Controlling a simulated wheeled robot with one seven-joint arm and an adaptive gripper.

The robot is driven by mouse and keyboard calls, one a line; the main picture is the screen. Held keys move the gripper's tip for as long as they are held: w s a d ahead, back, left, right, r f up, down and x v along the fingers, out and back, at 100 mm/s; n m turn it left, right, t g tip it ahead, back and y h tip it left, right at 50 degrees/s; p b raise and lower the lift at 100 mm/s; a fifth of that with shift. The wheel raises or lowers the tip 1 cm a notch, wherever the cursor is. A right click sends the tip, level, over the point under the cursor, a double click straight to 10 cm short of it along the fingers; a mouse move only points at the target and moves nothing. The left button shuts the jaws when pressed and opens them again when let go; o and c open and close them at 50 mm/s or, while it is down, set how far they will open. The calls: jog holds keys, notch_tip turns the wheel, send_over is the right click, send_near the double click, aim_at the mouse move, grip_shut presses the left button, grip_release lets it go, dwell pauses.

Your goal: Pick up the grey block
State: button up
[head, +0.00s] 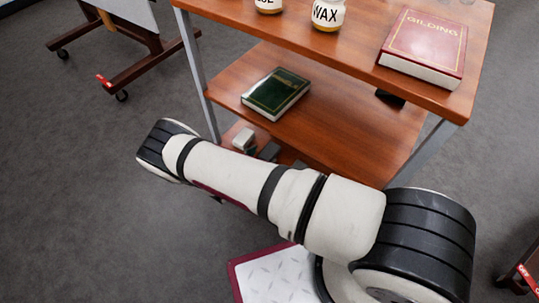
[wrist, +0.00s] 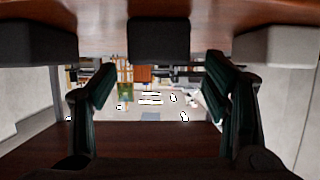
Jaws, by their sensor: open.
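In the wrist view, which looks upside down, three blocks rest on a wooden shelf surface along the top. In the head view, a pale block (head: 243,138) and a darker block (head: 268,150) show on the low shelf; my arm hides my gripper.
The wooden cart's top (head: 350,58) holds a red book (head: 425,45) and a wax jar (head: 327,14). Its middle shelf (head: 340,125) holds a green book (head: 276,93) and covers the low shelf closely. Cart legs (head: 198,70) stand at the corners. Grey floor lies open at left.

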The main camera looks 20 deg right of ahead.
aim_at(269, 151)
jog(key=shift+r+b+x, duration=0.2)
jog(key=shift+b+x, duration=1)
jog(key=shift+x, duration=1.45)
jog(key=shift+d, duration=0.1)
jog(key=c, duration=1)
